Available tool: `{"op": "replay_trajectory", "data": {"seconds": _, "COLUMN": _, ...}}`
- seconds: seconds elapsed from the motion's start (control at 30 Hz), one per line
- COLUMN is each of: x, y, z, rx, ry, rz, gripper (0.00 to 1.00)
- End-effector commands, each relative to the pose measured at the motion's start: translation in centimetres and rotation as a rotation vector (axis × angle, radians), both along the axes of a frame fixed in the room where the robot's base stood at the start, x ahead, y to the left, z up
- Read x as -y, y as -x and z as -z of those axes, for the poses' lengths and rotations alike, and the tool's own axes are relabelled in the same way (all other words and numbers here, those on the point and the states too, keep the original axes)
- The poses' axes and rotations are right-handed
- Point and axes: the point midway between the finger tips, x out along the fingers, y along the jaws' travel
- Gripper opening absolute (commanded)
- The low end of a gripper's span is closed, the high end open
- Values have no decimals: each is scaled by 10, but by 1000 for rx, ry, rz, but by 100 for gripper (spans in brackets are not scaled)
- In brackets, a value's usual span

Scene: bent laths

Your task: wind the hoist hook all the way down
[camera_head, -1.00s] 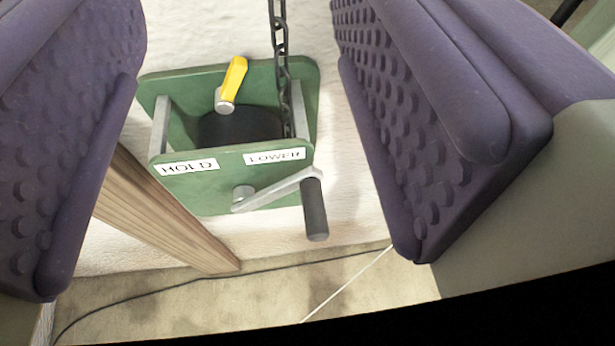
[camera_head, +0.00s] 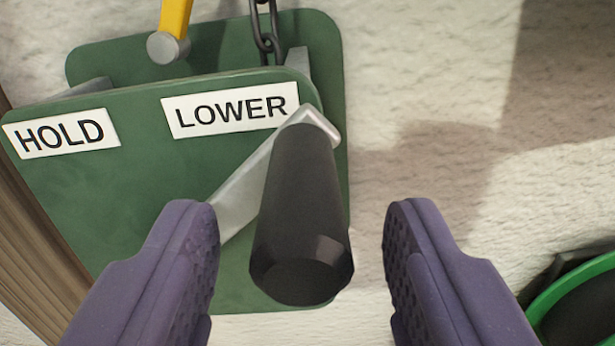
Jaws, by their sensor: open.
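The green hoist winch (camera_head: 120,190) is mounted on the pale wall, with labels reading HOLD (camera_head: 60,134) and LOWER (camera_head: 232,109). Its grey crank arm (camera_head: 240,192) runs up to the right, to a black cylindrical handle (camera_head: 300,215) that points toward me. A yellow lever (camera_head: 174,15) stands at the top, above and between the labels. A dark chain (camera_head: 266,30) hangs into the winch behind the LOWER label. My gripper (camera_head: 302,245) is open, with one purple finger on each side of the black handle and gaps on both sides. The hook is not in view.
A wooden post (camera_head: 35,235) stands at the left beside the winch. A green-rimmed dark object (camera_head: 575,300) is at the lower right. Bare wall (camera_head: 430,70) lies right of the winch, partly in shadow.

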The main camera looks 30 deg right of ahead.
Motion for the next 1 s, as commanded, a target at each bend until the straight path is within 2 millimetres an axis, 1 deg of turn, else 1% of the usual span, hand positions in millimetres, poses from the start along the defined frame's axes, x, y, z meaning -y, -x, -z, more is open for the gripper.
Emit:
{"op": "replay_trajectory", "data": {"seconds": 0.03, "x": 5, "y": -8, "z": 1, "rx": 1, "ry": 0, "rz": 0, "gripper": 54}}
{"op": "replay_trajectory", "data": {"seconds": 0.1, "x": 10, "y": -16, "z": 1, "rx": 1, "ry": 1, "rz": 0, "gripper": 54}}
{"op": "replay_trajectory", "data": {"seconds": 0.2, "x": 15, "y": -24, "z": 0, "rx": -1, "ry": 1, "rz": 0, "gripper": 54}}
{"op": "replay_trajectory", "data": {"seconds": 0.33, "x": 17, "y": -28, "z": 0, "rx": -1, "ry": 1, "rz": 0, "gripper": 54}}
{"op": "replay_trajectory", "data": {"seconds": 0.5, "x": 17, "y": -27, "z": -1, "rx": -1, "ry": 1, "rz": 0, "gripper": 54}}
{"op": "replay_trajectory", "data": {"seconds": 0.53, "x": 17, "y": -27, "z": -1, "rx": -1, "ry": 1, "rz": 0, "gripper": 49}}
{"op": "replay_trajectory", "data": {"seconds": 0.57, "x": 17, "y": -28, "z": -1, "rx": -1, "ry": 1, "rz": 0, "gripper": 42}}
{"op": "replay_trajectory", "data": {"seconds": 0.6, "x": 16, "y": -27, "z": -1, "rx": -1, "ry": 1, "rz": 0, "gripper": 33}}
{"op": "replay_trajectory", "data": {"seconds": 0.67, "x": 16, "y": -27, "z": -1, "rx": -1, "ry": 1, "rz": 0, "gripper": 19}}
{"op": "replay_trajectory", "data": {"seconds": 0.7, "x": 16, "y": -27, "z": -1, "rx": -1, "ry": 1, "rz": 0, "gripper": 10}}
{"op": "replay_trajectory", "data": {"seconds": 0.73, "x": 16, "y": -27, "z": -1, "rx": -1, "ry": 1, "rz": 0, "gripper": 3}}
{"op": "replay_trajectory", "data": {"seconds": 0.77, "x": 16, "y": -27, "z": -1, "rx": -1, "ry": 1, "rz": 0, "gripper": 0}}
{"op": "replay_trajectory", "data": {"seconds": 1.0, "x": 16, "y": -29, "z": -1, "rx": -2, "ry": 6, "rz": -1, "gripper": 0}}
